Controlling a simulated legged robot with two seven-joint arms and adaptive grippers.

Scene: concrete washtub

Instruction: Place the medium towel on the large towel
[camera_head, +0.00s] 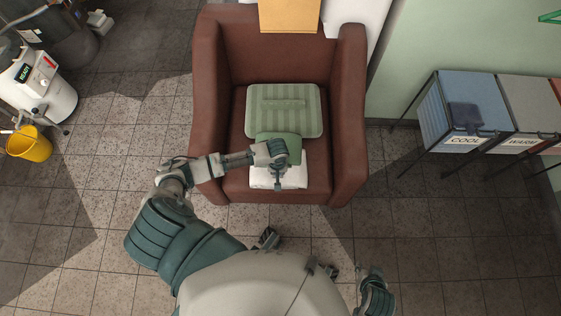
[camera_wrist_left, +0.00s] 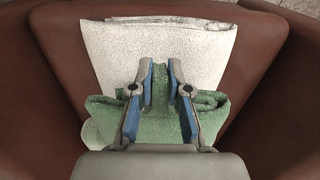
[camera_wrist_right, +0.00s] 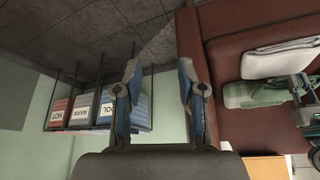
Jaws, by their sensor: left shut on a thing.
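A dark green folded towel (camera_head: 284,146) is in the jaws of my left gripper (camera_wrist_left: 160,72) over the armchair seat. In the left wrist view this green towel (camera_wrist_left: 160,128) shows between and around the fingers, bunched at its sides. A white folded towel (camera_head: 292,180) lies at the seat's front edge. It also shows in the left wrist view (camera_wrist_left: 110,50), partly covered by the green towel. I cannot tell whether they touch. My right gripper (camera_wrist_right: 160,66) is open and empty, away from the towels.
A brown armchair (camera_head: 207,100) has raised arms on both sides of the seat. A pale green striped cushion-like item (camera_head: 284,108) lies behind the towels. Labelled bins (camera_head: 466,105) stand at right. A yellow bucket (camera_head: 30,145) stands on the left floor.

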